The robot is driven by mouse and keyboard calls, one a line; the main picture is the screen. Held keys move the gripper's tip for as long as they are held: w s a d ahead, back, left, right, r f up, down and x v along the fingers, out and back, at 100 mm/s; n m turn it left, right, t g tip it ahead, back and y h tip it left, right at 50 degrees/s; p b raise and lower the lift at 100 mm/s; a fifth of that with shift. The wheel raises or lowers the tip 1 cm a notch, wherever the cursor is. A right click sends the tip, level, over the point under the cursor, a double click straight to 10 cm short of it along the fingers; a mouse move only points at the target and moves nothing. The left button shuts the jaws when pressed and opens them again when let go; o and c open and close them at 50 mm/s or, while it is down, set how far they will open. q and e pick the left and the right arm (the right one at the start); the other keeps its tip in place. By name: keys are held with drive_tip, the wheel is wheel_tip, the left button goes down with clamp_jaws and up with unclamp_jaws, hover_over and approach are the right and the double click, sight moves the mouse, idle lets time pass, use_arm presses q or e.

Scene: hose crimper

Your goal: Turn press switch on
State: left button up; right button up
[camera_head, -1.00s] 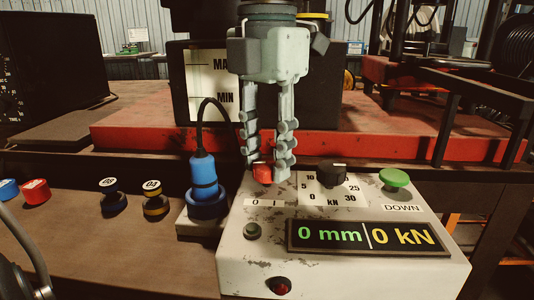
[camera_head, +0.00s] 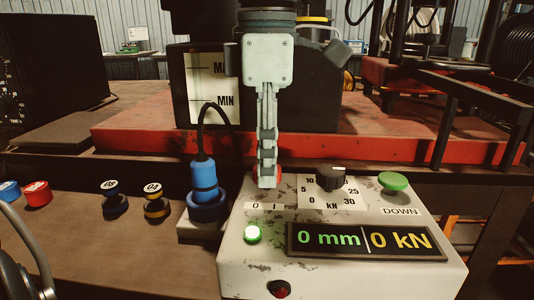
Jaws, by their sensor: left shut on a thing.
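The press control box (camera_head: 300,270) is pale and worn, with a red switch (camera_head: 279,172) at its back left above the "0 I" label (camera_head: 264,206). My left gripper (camera_head: 267,182) points down and is shut on the red switch. Its fingers hide most of the switch, and only slivers of red show beside them. The small round green lamp (camera_head: 253,234) on the box is brightly lit. The display (camera_head: 366,240) reads 0 mm and 0 kN. My right gripper is not in view.
The box also carries a black kN knob (camera_head: 331,178), a green DOWN button (camera_head: 393,182) and a red lamp (camera_head: 280,289) on its front. A blue plug (camera_head: 204,180) with a black cable stands close left of the box. Several capped dies lie farther left.

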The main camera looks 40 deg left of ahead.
use_arm(q)
drive_tip(key=shift+m, duration=0.6)
drive_tip(key=o, duration=1.2)
drive_tip(key=shift+c, duration=0.2)
wheel_tip(320, 180, up, 12)
